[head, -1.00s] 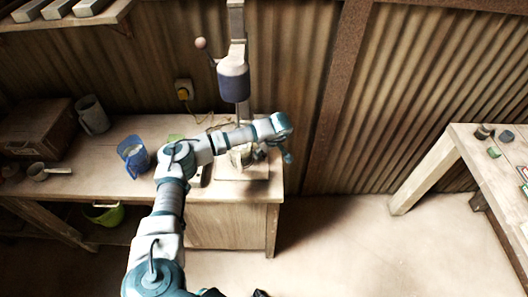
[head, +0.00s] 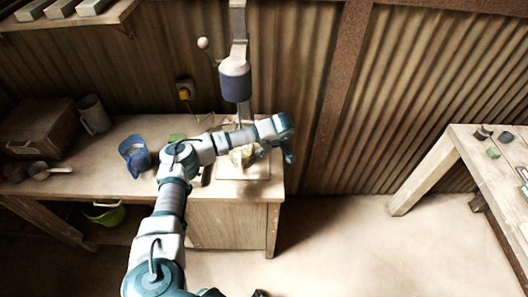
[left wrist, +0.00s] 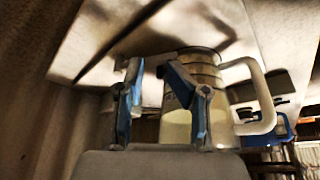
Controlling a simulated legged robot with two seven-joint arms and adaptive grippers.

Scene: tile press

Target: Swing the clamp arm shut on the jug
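A pale jug (head: 242,155) stands on the press base at the right end of the bench, partly hidden behind my left arm. In the left wrist view, a jug with a large pale handle (left wrist: 262,95) and metal bands (left wrist: 200,65) shows just beyond the fingers. My left gripper (left wrist: 162,100) has its two blue fingers spread apart, with no object clearly held between them. In the head view my left arm reaches across the jug, with the gripper end (head: 288,157) to its right. I cannot make out the clamp arm clearly. My right gripper is out of view.
The press column (head: 238,25) with a dark blue cylinder (head: 235,86) rises behind the jug. A blue pitcher (head: 135,156), a grey mug (head: 93,114) and a wooden box (head: 38,127) stand on the bench to the left. Another table (head: 480,160) stands at right.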

